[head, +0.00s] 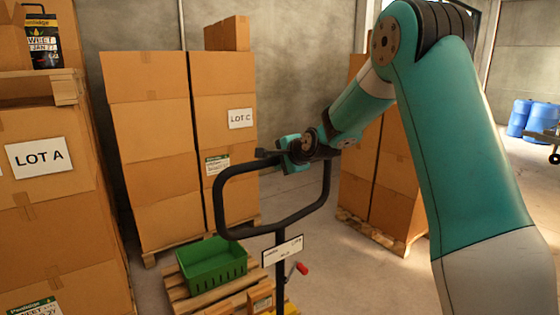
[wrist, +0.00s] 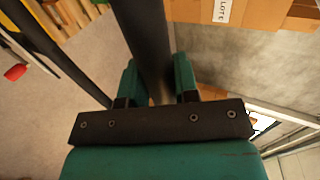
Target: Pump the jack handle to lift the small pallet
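The jack handle (head: 222,205) is a black loop standing upright on a post at the middle of the head view. My gripper (head: 292,153) is at the top bar of the loop. In the wrist view the bar (wrist: 147,40) runs between the two teal fingers of my gripper (wrist: 157,80), which look closed on it. The small wooden pallet (head: 180,295) is low behind the handle, with a green crate (head: 212,266) on it. A small red-tipped lever (head: 302,268) sits on the post below a white label (head: 283,250). The pallet's underside is hidden.
Stacked cartons marked LOT A (head: 60,205) stand close on the left. LOT C cartons (head: 225,150) stand behind the pallet. More cartons (head: 390,180) are behind my arm. Blue barrels (head: 540,118) are at the far right. Bare floor (head: 345,275) shows right of the handle.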

